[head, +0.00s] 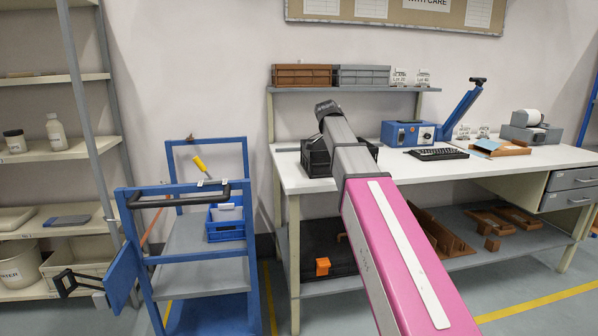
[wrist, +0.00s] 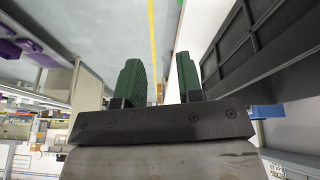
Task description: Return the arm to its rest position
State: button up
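My arm (head: 400,250) reaches from the lower right of the head view towards the left end of the workbench. Its grey forearm bends near a black crate (head: 316,158) on the bench. My gripper is hidden behind the arm in the head view. In the wrist view my gripper (wrist: 160,65) shows two green fingers set apart with nothing between them. Floor and a yellow line show past the gap. A dark ribbed crate wall (wrist: 262,50) is close beside the right finger, with a small gap visible.
The workbench (head: 420,171) holds a keyboard (head: 436,154), a blue control box (head: 407,134) and a printer (head: 530,127). A shelf with brown (head: 302,75) and grey crates is above. A blue cart (head: 205,262) stands left of the bench, with floor between them.

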jog(key=s+d+f+n+y, duration=0.1)
jog(key=s+f+n, duration=0.35)
jog(key=f, duration=0.75)
jog(key=s+d+f+n+y, duration=0.1)
jog(key=s+d+f+n, duration=0.3)
jog(key=f, duration=0.9)
jog(key=s+a+f+n+y, duration=0.1)
jog(key=s+f+n, duration=0.4)
jog(key=s+f, duration=1)
jog(key=shift+s+a+f+g+y, duration=0.15)
jog(key=shift+s+f+g+y, duration=0.3)
jog(key=shift+f, duration=0.25)
jog(key=shift+w, duration=0.1)
